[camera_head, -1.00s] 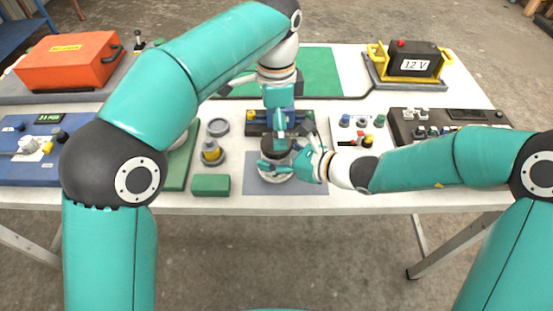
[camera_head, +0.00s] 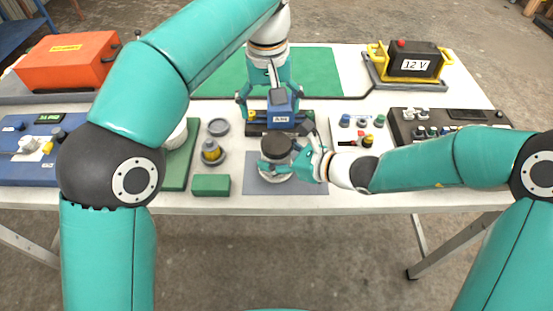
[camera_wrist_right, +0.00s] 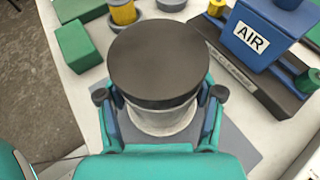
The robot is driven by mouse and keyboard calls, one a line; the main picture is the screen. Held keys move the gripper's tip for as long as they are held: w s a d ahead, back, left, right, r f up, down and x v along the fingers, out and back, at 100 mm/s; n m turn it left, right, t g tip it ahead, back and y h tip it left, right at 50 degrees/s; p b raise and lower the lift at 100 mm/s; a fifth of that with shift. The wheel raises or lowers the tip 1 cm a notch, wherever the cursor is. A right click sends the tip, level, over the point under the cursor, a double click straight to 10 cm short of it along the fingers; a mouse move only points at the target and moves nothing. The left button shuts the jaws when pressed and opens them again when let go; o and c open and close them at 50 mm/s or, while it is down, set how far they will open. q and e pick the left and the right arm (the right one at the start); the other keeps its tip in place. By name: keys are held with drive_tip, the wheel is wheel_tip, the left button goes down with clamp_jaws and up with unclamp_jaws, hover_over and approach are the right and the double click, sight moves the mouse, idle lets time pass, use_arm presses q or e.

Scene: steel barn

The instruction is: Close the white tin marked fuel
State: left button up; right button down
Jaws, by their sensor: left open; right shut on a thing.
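The white tin (camera_head: 277,177) stands on a grey mat near the table's front edge. A dark round lid (camera_head: 276,147) sits on top of it; whether it is fully seated I cannot tell. In the right wrist view the lid (camera_wrist_right: 157,60) covers the top, with the white body (camera_wrist_right: 162,118) below. No fuel marking shows. My right gripper (camera_head: 302,162) is shut on the tin from the right, its fingers on either side of the body. My left gripper (camera_head: 269,97) is open and empty, behind the tin, above or around the blue AIR block (camera_head: 281,110).
The grey mat (camera_head: 312,186) lies under the tin. A green block (camera_head: 211,185) and a grey-yellow part (camera_head: 211,153) stand to its left. A small panel with knobs (camera_head: 362,125) is to the right. An orange case (camera_head: 70,62) and a 12 V battery (camera_head: 415,63) stand farther back.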

sight(276, 143)
use_arm(q)
drive_tip(key=n, duration=0.1)
drive_tip(key=s+d+n, duration=0.1)
drive_tip(key=n, duration=0.1)
drive_tip(key=shift+d+f+g, duration=0.1)
drive_tip(key=shift+f+g, duration=0.1)
drive_tip(key=shift+g, duration=0.1)
drive_tip(key=shift+f, duration=4.05)
drive_tip(key=c, duration=1.2)
drive_tip(key=o, duration=1.4)
drive_tip(key=shift+c, duration=0.2)
drive_tip(key=shift+r, duration=0.15)
wheel_tip(276, 143, up, 12)
drive_tip(key=shift+f, duration=0.2)
